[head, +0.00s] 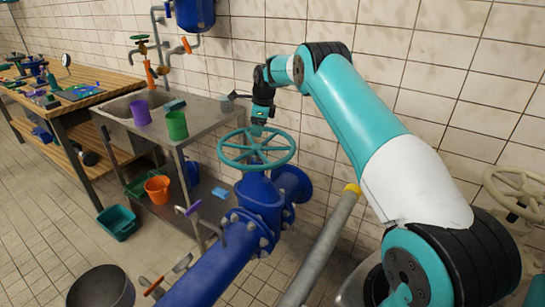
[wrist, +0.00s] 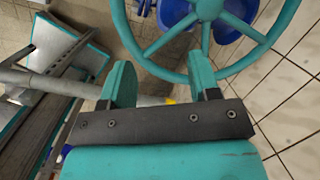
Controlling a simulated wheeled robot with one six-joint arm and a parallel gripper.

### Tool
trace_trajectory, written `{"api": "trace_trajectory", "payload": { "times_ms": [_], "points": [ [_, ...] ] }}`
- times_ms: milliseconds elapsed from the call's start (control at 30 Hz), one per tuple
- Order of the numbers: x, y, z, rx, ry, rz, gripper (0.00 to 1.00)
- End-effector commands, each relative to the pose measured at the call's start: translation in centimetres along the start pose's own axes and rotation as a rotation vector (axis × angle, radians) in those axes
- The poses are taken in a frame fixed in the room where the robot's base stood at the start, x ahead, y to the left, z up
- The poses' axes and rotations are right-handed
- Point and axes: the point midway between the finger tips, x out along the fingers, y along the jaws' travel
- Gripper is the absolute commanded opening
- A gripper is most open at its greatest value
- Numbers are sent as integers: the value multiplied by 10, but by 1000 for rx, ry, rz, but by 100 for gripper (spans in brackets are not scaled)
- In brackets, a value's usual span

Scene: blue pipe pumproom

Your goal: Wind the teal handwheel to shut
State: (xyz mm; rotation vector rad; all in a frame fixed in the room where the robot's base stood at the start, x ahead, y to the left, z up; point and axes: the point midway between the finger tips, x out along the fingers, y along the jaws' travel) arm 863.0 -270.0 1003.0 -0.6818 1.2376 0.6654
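The teal handwheel (head: 233,160) is a spoked ring lying roughly level on top of a blue valve body (head: 262,195). My gripper (head: 257,129) points down at the far part of its rim. In the wrist view, the two teal fingers of my gripper (wrist: 159,68) stand apart, and the handwheel rim (wrist: 143,50) curves across near the fingertips, with spokes and hub beyond. I cannot tell whether the rim lies between the fingers or just below them. Part of the rim is hidden by the right finger.
A grey sink bench (head: 200,118) with a purple cup (head: 141,113) and a green cup (head: 177,126) stands left of the valve. A tiled wall is close behind. A grey pipe with a yellow end (head: 325,245) rises at right. A beige handwheel (head: 515,190) is at far right.

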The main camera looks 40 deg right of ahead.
Motion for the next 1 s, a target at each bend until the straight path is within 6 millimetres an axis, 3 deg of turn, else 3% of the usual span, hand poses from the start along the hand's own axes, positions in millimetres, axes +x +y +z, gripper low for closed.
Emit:
{"api": "trace_trajectory", "payload": {
  "times_ms": [33, 200, 333, 500, 667, 1000],
  "points": [
    [3, -4, -18, -96, 24, -3, 56],
    [-30, -9, -64, -441, 96, 41, 56],
    [-50, -6, -85, -616, 118, 80, 56],
    [-60, -4, -95, -705, 123, 105, 56],
    [-42, -3, -98, -709, 122, 108, 56],
    [33, 1, -108, -708, 122, 108, 56]
  ]
}}
